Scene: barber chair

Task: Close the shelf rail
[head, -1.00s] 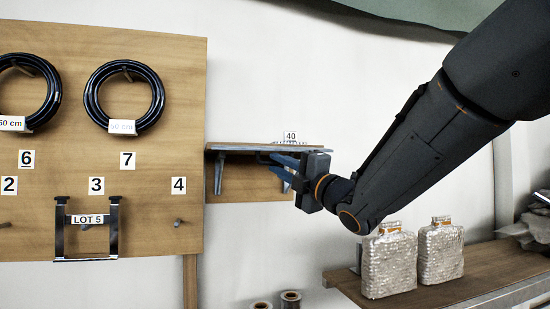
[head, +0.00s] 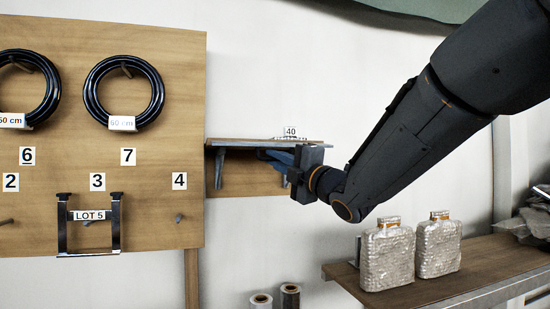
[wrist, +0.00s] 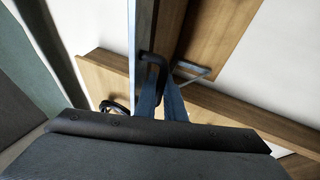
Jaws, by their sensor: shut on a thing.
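A wooden wall shelf (head: 230,141) with a metal front edge stands right of the pegboard in the head view, on grey brackets (head: 219,170). I take its edge strip to be the shelf rail. My gripper (head: 266,154) reaches in from the right, just under this edge, with its blue fingers pointing left. In the wrist view a dark looped handle (wrist: 152,66) sticks out from the edge strip (wrist: 133,50). My gripper (wrist: 160,92) is shut on this handle.
The wooden pegboard (head: 150,205) with black hose coils (head: 88,95) stands left. A LOT 5 metal frame (head: 117,228) hangs there. Two wrapped bottles (head: 388,262) stand on a lower shelf (head: 490,262) at right. Spools (head: 290,297) sit below. The wall between is clear.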

